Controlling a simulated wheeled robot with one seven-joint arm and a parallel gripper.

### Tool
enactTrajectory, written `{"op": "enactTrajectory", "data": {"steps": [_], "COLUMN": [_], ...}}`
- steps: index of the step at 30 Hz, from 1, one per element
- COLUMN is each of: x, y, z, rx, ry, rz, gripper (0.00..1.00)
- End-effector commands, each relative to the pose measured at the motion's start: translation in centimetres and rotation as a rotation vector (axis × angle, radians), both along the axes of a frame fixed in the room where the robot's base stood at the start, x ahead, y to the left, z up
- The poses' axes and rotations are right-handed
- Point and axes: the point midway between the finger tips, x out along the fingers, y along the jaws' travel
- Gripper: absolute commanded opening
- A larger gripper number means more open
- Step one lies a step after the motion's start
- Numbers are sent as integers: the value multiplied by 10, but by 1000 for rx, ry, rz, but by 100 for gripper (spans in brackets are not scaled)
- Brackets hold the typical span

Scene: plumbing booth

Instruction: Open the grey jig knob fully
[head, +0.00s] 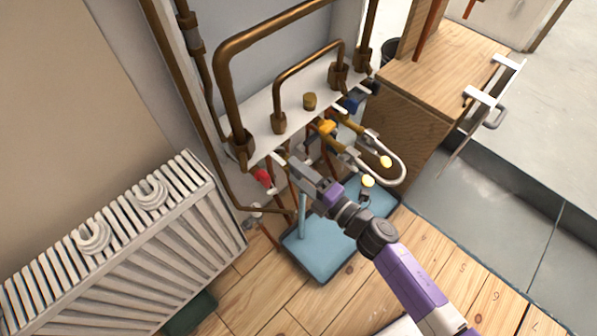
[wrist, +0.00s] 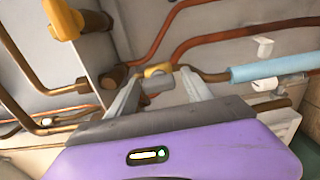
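My gripper (wrist: 162,76) reaches under the white pipe shelf; in the head view it is seen from above (head: 287,162). Its two grey fingers stand apart in the wrist view. A short grey cylinder (wrist: 157,86), which looks like the grey jig knob, shows between them. It lies sideways, close to the left finger, with a narrow gap at the right finger. I cannot tell whether it is between the tips or behind them. A yellow part (wrist: 157,70) shows just above it. In the head view my gripper hides this spot.
A red knob (head: 262,176) is left of my gripper. Yellow-handled valves (head: 327,127) and a white curved hose (head: 403,168) are at right. Copper pipes (head: 228,85) rise above the shelf (head: 312,84). A blue tray (head: 325,262) lies below; a radiator (head: 110,245) stands at left.

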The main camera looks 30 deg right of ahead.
Motion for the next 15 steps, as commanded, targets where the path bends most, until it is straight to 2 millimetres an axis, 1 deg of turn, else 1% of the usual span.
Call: {"op": "enactTrajectory", "data": {"steps": [5, 8, 15], "x": [-1, -8, -46], "y": [-1, -4, -16], "z": [0, 0, 0], "rx": [1, 0, -1], "ry": [1, 1, 3], "rz": [-2, -2, -3], "gripper": [62, 62, 62]}}
